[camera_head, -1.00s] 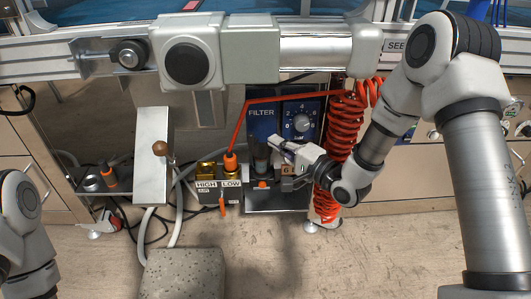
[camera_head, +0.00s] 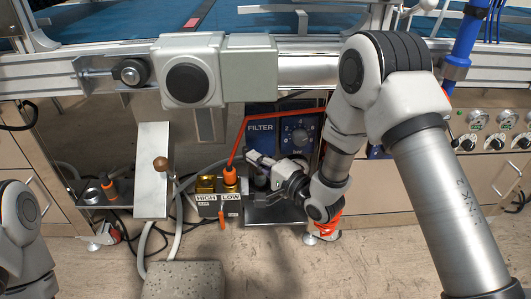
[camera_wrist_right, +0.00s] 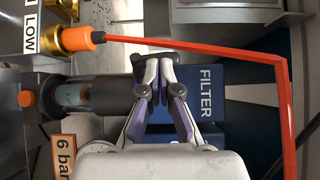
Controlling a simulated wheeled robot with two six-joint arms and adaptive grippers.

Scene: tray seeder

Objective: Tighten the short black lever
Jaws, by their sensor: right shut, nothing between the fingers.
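I cannot make out a short black lever for certain in either view. My right gripper (camera_head: 254,158) is shut and empty in front of the blue FILTER panel (camera_head: 262,128), just right of the brass HIGH and LOW fittings (camera_head: 206,184). In the right wrist view its fingertips (camera_wrist_right: 158,72) are together beside the panel's FILTER lettering. A clear cylinder with dark ends (camera_wrist_right: 72,95) lies left of the fingers, apart from the tips. In the head view my arm hides much of this area. Only part of my left arm shows at the left edge; its gripper is out of view.
A red hose (camera_head: 275,114) runs from the LOW fitting across the panel; it also crosses the wrist view (camera_wrist_right: 200,52). A metal plate with a brown ball knob (camera_head: 160,164) stands left. A grey box and rail (camera_head: 192,70) lie above. A stone-like block (camera_head: 183,280) is in front.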

